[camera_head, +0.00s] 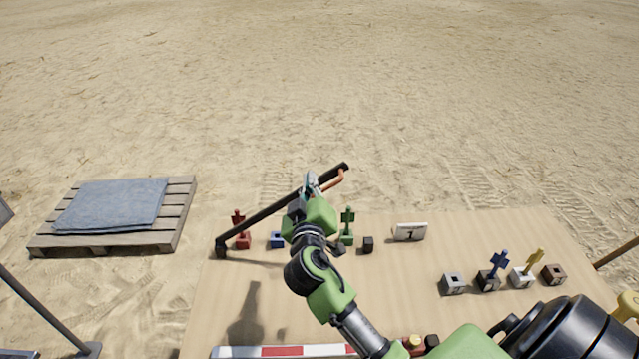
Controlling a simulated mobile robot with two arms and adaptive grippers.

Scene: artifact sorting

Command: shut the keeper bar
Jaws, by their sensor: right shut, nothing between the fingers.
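The keeper bar (265,212) is a long black bar. It runs from a dark post at the table's left edge, up and to the right, to a free end beyond the table's far edge in the picture. An orange piece (330,181) shows near its free end. My right gripper (311,182) is shut and empty, right at the bar near that orange piece. I cannot tell whether it touches the bar. My green arm hides part of the bar and the table below it. My left gripper is not in view.
On the wooden table (400,285), red (242,240), blue (277,239) and green (347,238) pieces stand near the bar. Several small blocks stand at the right. A red-and-white strip (281,351) lies in front.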

